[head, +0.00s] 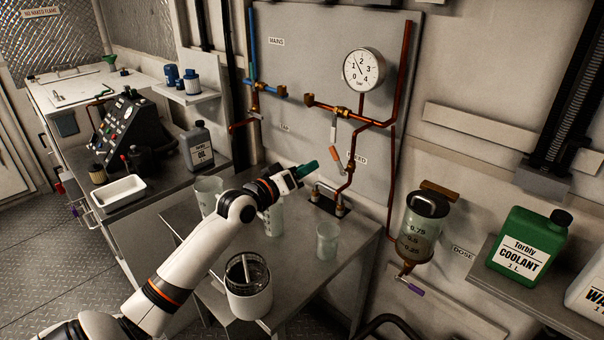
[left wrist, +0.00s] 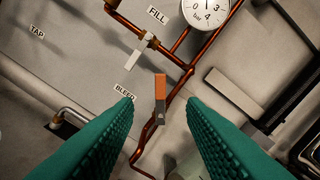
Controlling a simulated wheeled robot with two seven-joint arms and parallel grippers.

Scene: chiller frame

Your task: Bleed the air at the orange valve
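The orange bleed valve handle (head: 337,154) sits on the copper pipe of the grey wall panel, beside the BLEED label (head: 357,160). In the left wrist view the orange handle (left wrist: 160,88) stands roughly upright between my fingertips in the picture, on a grey metal body. My left gripper (head: 305,168) has green fingers and is near the handle, to its lower left in the head view. In the left wrist view the fingers (left wrist: 160,98) are spread apart with nothing held. Contact with the handle cannot be seen. My right gripper is in neither view.
A pressure gauge (head: 363,70) and the white-handled FILL valve (head: 334,127) are above. A clear beaker (head: 327,242) stands on the metal bench (head: 352,262) below. A dosing vessel (head: 420,226) hangs to the right. A green coolant jug (head: 527,247) stands further right.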

